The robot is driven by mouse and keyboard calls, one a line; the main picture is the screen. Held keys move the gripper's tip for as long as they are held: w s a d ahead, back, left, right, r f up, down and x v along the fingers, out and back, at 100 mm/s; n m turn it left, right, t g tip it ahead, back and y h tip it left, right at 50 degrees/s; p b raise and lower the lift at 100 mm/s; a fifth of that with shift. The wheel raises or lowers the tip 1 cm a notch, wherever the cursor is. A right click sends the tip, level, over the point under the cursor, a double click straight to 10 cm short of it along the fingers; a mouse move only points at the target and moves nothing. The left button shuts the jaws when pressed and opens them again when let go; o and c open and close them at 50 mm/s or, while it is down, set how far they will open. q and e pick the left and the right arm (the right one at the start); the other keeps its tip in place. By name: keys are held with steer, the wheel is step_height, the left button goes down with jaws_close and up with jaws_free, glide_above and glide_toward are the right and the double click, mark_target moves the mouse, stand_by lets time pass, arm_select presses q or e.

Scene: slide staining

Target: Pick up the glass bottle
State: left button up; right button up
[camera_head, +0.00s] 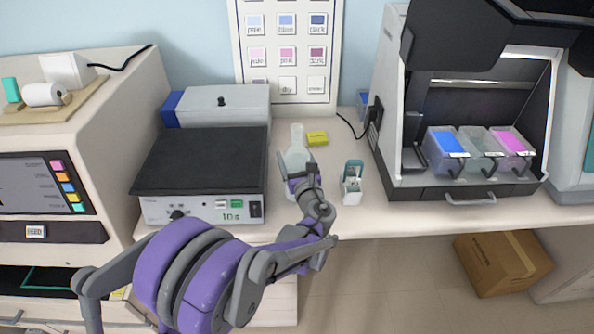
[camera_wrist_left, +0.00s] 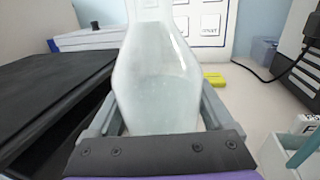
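The glass bottle (camera_head: 297,148) is pale and translucent with a narrow neck. It stands upright on the bench, right of the black-topped device. My left gripper (camera_head: 304,182) is at the bottle's near side and partly hides its lower part. In the left wrist view the bottle (camera_wrist_left: 157,85) fills the middle, between the two grey fingers of my left gripper (camera_wrist_left: 160,112). The fingers lie close along both its sides; I cannot tell whether they press on it. My right gripper is not in view.
The black-topped device (camera_head: 200,160) stands close on the left. A yellow block (camera_head: 317,138) lies behind right of the bottle. A small white-and-green holder (camera_head: 352,185) stands to the right. The open cabinet (camera_head: 470,190) holds several staining containers. Some bare bench lies between.

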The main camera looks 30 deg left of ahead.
arm_select(q)
jaws_close()
